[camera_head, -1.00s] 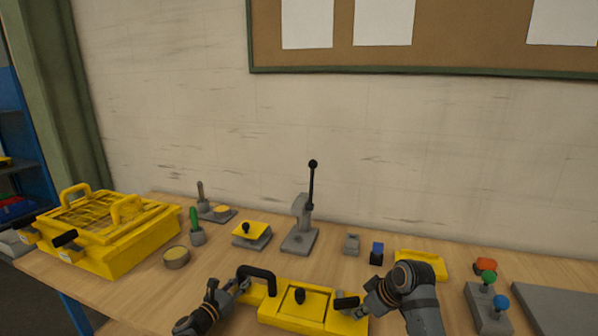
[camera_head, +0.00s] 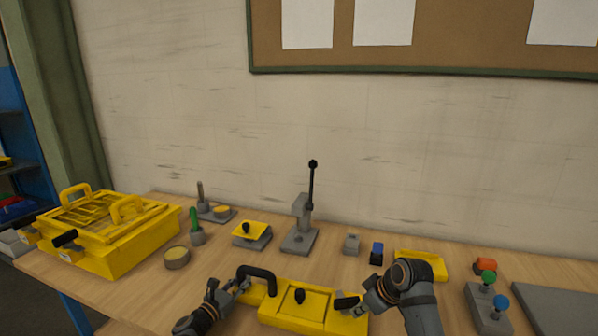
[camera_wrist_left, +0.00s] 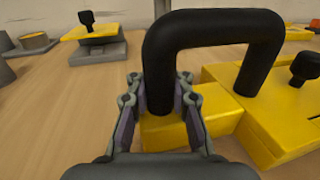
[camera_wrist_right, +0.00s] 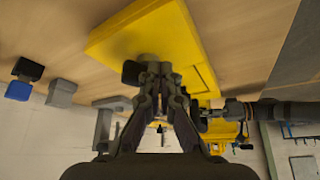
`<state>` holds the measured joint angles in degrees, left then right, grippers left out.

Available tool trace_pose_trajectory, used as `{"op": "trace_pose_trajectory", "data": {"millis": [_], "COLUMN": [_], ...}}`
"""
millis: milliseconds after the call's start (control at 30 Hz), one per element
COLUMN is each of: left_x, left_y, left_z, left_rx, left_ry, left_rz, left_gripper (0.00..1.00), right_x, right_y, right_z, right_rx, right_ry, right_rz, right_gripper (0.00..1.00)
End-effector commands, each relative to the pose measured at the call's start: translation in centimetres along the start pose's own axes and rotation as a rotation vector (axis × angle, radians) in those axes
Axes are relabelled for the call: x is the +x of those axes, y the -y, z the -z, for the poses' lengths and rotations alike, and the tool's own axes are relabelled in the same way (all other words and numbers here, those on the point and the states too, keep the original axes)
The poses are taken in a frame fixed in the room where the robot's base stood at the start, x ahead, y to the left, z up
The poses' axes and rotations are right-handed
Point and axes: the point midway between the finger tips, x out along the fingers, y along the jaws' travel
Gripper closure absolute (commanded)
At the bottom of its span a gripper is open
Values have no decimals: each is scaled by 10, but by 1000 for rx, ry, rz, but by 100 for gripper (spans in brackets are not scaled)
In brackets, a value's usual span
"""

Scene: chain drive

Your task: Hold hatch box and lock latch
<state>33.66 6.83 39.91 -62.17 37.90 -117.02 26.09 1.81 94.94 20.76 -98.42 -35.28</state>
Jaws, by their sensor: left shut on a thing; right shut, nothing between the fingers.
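The yellow hatch box (camera_head: 277,313) lies at the front middle of the table, with a black knob (camera_head: 300,296) on its lid. Its black arched handle (camera_wrist_left: 210,28) rises at the left end. My left gripper (camera_head: 240,284) is shut on the near leg of that handle; the left wrist view (camera_wrist_left: 160,92) shows a finger on each side. The latch's black grip (camera_head: 347,302) is at the right end of the box. My right gripper (camera_head: 364,306) is shut and empty right beside this grip; whether it touches cannot be told. In the right wrist view its fingertips (camera_wrist_right: 155,75) hide part of the box.
A lever press (camera_head: 300,238), a grey block (camera_head: 352,245), a blue block (camera_head: 377,253) and a yellow tray (camera_head: 425,262) stand behind the box. A large yellow crate (camera_head: 110,245) is at the left. A box with coloured knobs (camera_head: 485,310) stands at the right.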

Motion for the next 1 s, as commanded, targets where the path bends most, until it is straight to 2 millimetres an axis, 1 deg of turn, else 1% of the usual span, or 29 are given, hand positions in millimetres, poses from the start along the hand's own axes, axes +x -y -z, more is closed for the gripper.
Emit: {"op": "trace_pose_trajectory", "data": {"millis": [600,1000], "left_x": [0,0], "left_y": [0,0], "left_z": [0,0], "left_rx": [0,0], "left_ry": [0,-1], "left_rz": [1,1], "left_gripper": [100,100], "right_x": [-2,-1], "right_y": [-18,-29], "right_z": [-3,-1], "right_rx": [0,0], "right_ry": [1,0], "right_rz": [-1,-1], "right_gripper": [100,100]}}
